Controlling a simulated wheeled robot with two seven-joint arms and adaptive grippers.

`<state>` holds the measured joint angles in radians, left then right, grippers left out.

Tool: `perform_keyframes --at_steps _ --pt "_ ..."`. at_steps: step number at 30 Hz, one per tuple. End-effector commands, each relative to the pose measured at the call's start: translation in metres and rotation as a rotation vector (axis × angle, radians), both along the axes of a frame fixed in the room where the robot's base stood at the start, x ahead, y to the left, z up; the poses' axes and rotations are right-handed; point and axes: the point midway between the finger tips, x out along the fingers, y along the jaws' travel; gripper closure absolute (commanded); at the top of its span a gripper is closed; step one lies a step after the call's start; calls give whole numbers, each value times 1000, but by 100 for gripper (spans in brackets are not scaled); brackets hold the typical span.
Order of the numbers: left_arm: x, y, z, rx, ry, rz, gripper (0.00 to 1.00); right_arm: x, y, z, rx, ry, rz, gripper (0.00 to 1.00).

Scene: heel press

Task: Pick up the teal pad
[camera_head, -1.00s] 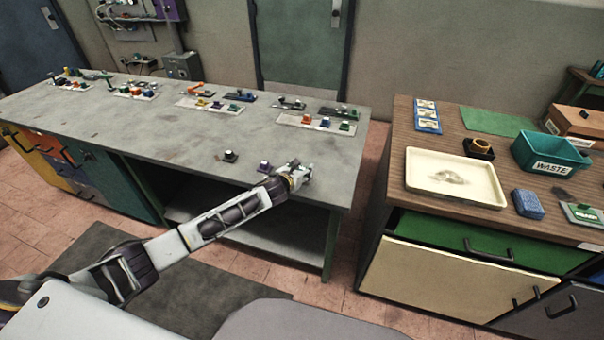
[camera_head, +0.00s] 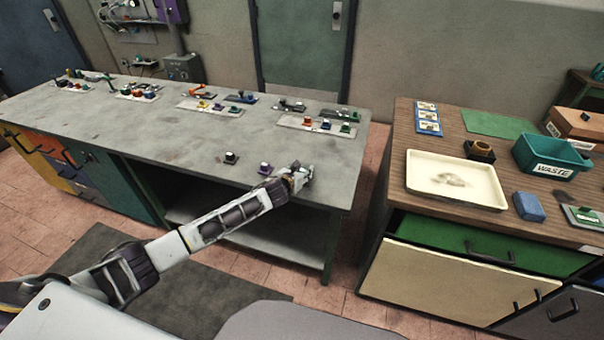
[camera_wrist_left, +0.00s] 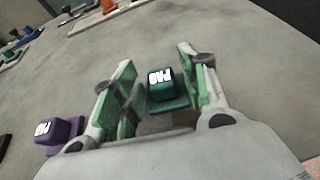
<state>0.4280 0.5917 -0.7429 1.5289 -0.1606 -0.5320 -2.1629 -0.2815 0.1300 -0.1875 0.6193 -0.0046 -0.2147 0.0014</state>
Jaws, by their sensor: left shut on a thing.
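The teal pad (camera_wrist_left: 168,98), a small block with a white "PAD" label on top, sits between the fingers of my left gripper (camera_wrist_left: 160,92) in the left wrist view. The gripper is shut on it, with green-lined fingers on both sides. In the head view my left gripper (camera_head: 300,177) is low over the front right part of the grey table (camera_head: 190,140). The pad cannot be made out there behind the gripper. I cannot tell whether the pad touches the table. My right gripper is not in view.
A purple pad (camera_wrist_left: 60,132) stands just left of my gripper; it also shows in the head view (camera_head: 265,170). A dark pad (camera_head: 231,158) is further left. Trays with coloured pieces (camera_head: 320,124) line the table's back. A wooden bench (camera_head: 450,118) stands right, across a gap.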

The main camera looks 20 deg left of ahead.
Motion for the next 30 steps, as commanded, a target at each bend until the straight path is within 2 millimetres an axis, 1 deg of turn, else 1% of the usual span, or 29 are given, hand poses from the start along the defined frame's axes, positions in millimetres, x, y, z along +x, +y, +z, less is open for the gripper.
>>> perform_keyframes --at_steps 5,8,14,21,27,30 --pt "1 1 10 1 -3 0 80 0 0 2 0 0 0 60" --pt "1 0 21 0 -4 -1 80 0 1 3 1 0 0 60" --pt "1 1 49 2 -5 0 80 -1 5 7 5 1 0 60" --pt "1 0 83 1 -4 1 80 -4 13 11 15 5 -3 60" --pt "1 0 98 1 -3 0 80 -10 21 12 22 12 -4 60" --pt "1 0 100 0 -2 1 80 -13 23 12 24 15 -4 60"
